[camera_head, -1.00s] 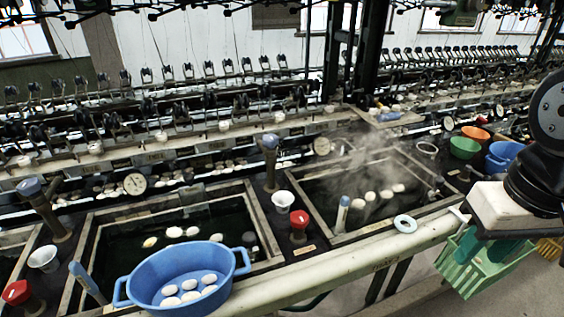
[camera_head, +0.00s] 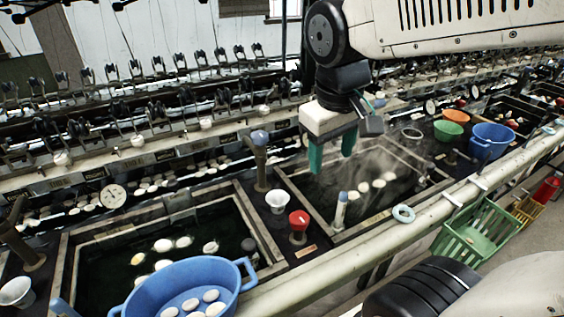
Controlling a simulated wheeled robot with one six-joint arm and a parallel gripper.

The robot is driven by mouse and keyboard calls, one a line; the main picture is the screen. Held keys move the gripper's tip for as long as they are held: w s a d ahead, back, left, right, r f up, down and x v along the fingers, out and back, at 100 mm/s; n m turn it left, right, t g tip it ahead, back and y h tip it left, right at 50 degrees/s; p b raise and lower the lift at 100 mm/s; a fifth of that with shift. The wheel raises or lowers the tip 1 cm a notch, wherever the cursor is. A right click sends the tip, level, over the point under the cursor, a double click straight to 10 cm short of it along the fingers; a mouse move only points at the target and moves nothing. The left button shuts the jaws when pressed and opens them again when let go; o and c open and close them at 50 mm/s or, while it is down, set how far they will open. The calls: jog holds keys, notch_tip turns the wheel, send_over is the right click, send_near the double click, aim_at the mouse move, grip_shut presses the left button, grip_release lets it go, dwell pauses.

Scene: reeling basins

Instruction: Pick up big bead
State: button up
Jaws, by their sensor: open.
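A pale blue ring-shaped piece with a hole (camera_head: 403,213) lies on the light front rail of the right basin. It is the nearest thing to a big bead that I see, but I cannot be sure it is one. My gripper (camera_head: 331,164) has two teal fingers pointing down, apart and with nothing between them. It hangs over the far left part of the right basin (camera_head: 330,236), left of and beyond the ring. Its height above the water is hard to tell.
White cocoons (camera_head: 378,184) float in the steaming right basin. A blue tub of cocoons (camera_head: 240,281) stands front left. A red-capped knob (camera_head: 299,220), a white cup (camera_head: 277,202) and a blue-topped post (camera_head: 260,137) stand between basins. A green crate (camera_head: 478,232) hangs at right.

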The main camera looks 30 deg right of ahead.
jog(key=w+d+f+n+h, duration=0.1)
jog(key=w+d+f, duration=0.3)
jog(key=w, duration=0.7)
jog(key=w+d+f+n+h, duration=0.1)
jog(key=w+f, duration=0.5)
jog(key=w, duration=0.4)
jog(key=w+d+f+n+h, duration=0.1)
jog(key=w+d+f, duration=0.3)
jog(key=w, duration=0.7)
jog(key=shift+m, duration=0.8)
jog(key=w+f, duration=0.1)
jog(key=f, duration=0.4)
jog(key=w+d+f, duration=0.1)
jog(key=w+f, duration=0.1)
jog(key=f, duration=0.3)
jog(key=w+d+f, duration=0.1)
jog(key=w+f, duration=0.1)
jog(key=f, duration=0.3)
jog(key=shift+w+f, duration=0.2)
jog(key=shift+w, duration=0.05)
jog(key=c, duration=0.7)
